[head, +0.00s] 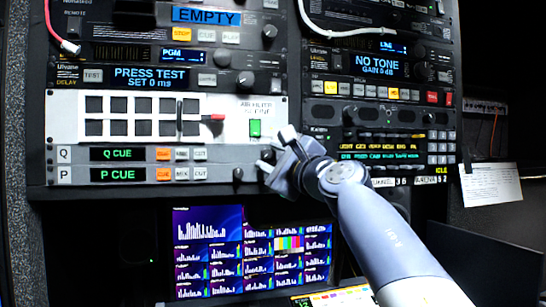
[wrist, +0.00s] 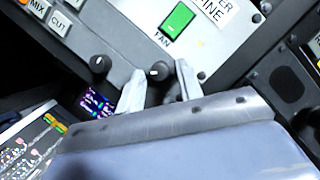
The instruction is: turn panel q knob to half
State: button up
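The panel Q strip (head: 110,154) has a green "Q CUE" display and sits above the similar P strip (head: 110,175). Its small dark knob (head: 268,155) is at the strip's right end, partly hidden by my gripper (head: 276,149). In the wrist view this knob (wrist: 158,71) shows a small white mark on its face and lies between the two pale fingertips of my gripper (wrist: 160,72). The fingers are open, with a visible gap on each side of the knob. The exact angle of the knob is hard to tell.
The P knob (wrist: 100,64) stands close by, left of the fingers in the wrist view. A green fan button (wrist: 177,21) is above the Q knob. Monitors (head: 250,250) lie below the rack, and another control panel (head: 380,147) is right of the gripper.

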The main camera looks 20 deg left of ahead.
grip_shut()
